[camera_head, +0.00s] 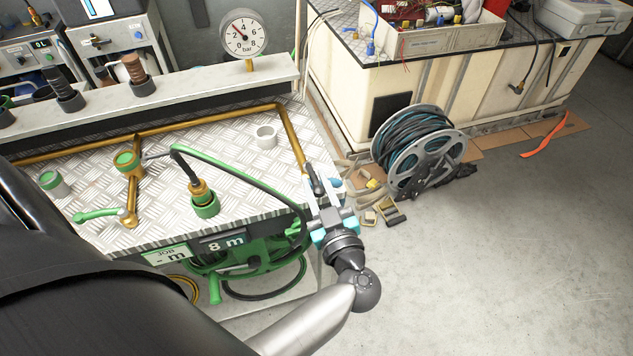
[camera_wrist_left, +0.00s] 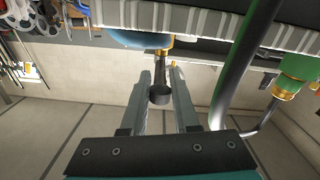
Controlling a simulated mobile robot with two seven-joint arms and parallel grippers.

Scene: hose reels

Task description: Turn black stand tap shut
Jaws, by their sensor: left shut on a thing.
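The black stand tap (camera_head: 316,180) is at the right edge of the metal-topped bench, at the end of a brass pipe. My left gripper (camera_head: 323,188) reaches up to it from the front right, with one finger on each side of its black handle. In the left wrist view, the dark handle (camera_wrist_left: 160,94) lies between my two fingers (camera_wrist_left: 161,82), below a brass fitting and beside a blue part. The fingers partly cover the tap in the head view, so its exact turn is hard to tell. My right gripper is not in view.
A green-levered brass tap (camera_head: 100,214) and a green hose fitting (camera_head: 203,200) stand on the bench. A green reel (camera_head: 255,255) hangs below the front edge. A pressure gauge (camera_head: 243,34) stands behind. A grey hose reel (camera_head: 420,150) is on the floor; open floor lies at right.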

